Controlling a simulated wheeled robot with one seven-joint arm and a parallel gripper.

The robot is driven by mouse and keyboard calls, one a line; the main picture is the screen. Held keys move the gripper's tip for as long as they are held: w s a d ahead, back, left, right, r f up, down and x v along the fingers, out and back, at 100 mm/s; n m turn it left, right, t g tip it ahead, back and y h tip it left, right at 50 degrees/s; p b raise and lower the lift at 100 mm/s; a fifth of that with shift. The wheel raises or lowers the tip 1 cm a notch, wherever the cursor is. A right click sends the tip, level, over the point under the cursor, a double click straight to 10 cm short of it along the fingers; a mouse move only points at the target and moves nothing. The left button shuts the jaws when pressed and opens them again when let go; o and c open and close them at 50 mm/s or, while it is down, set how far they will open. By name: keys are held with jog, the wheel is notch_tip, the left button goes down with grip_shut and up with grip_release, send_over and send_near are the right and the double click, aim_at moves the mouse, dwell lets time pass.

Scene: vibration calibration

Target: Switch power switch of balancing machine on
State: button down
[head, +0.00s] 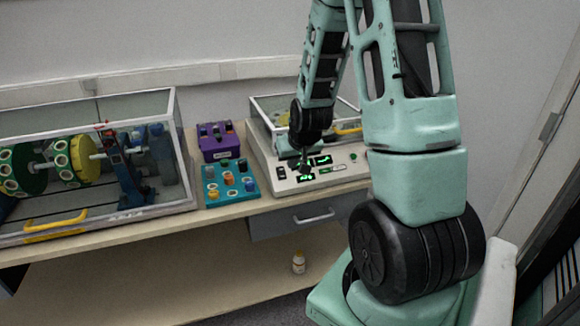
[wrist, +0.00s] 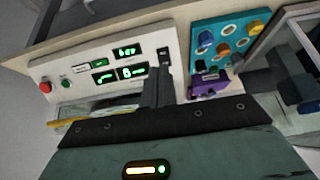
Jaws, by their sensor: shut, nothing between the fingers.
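The balancing machine (head: 262,150) is a white console with a clear-covered bay behind its panel. Its displays glow green, and they also show in the wrist view (wrist: 131,50). A small black rocker switch (wrist: 165,54) sits at the panel's end beside the displays; it looks like the power switch, and it shows in the head view (head: 281,173). I cannot read its position. My gripper (head: 304,168) is shut and empty, pointing down over the panel near the displays. In the wrist view its fingers (wrist: 159,82) end close to the switch; contact cannot be told.
A red button (wrist: 44,87) and a green button (wrist: 66,83) are at the panel's other end. A teal tray (head: 230,181) of coloured parts and a purple box (head: 218,141) stand left of the machine. A large glass-sided case (head: 150,205) fills the bench's left.

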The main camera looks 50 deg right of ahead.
jog(key=shift+s+a+r, duration=0.3)
jog(key=shift+s+r, duration=0.2)
jog(key=shift+r, duration=0.05)
jog(key=shift+s+a+r, duration=0.25)
jog(key=shift+s+r, duration=0.2)
jog(key=shift+r, duration=0.05)
jog(key=shift+w, duration=0.1)
